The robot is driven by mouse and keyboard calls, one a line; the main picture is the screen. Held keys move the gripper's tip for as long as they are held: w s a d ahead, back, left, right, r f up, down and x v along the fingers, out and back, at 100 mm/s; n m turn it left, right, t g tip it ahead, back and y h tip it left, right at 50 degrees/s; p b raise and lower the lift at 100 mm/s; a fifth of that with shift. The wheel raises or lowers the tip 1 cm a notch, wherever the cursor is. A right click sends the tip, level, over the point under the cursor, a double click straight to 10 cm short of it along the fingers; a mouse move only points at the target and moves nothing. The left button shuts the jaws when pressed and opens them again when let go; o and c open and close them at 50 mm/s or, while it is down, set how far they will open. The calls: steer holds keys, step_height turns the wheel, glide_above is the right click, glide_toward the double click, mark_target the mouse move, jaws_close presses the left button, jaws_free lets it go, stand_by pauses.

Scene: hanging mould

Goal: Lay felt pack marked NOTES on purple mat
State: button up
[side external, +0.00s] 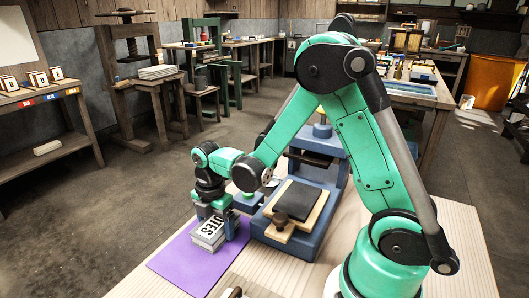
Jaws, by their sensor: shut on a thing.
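The felt pack (207,234) is a pale grey block with dark letters on its face, of which the end "TES" can be read; the rest is hidden. My gripper (217,212) points down over it and is shut on it. The purple mat (190,265) lies flat on the wooden table. The pack is over the far part of the mat, at or just above its surface; I cannot tell whether it touches. My fingers hide part of the pack.
A blue press (318,205) with a dark pad on a wooden board stands right of the mat, close to my gripper. A small dark item (232,293) lies at the table's front edge. The near part of the mat is clear.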

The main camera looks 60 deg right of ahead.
mark_target(216, 223)
steer(key=o, duration=1.2)
steer(key=shift+o, duration=0.2)
step_height(216, 223, up, 12)
steer(key=s+a+m+t, duration=0.1)
steer(key=s+m+t, duration=0.2)
steer(key=m, duration=0.6)
steer(key=s+a+r+m+t, duration=0.1)
steer(key=m+t, duration=0.3)
steer(key=m, duration=0.5)
steer(key=shift+s+a, duration=0.25)
steer(key=shift+s, duration=0.65)
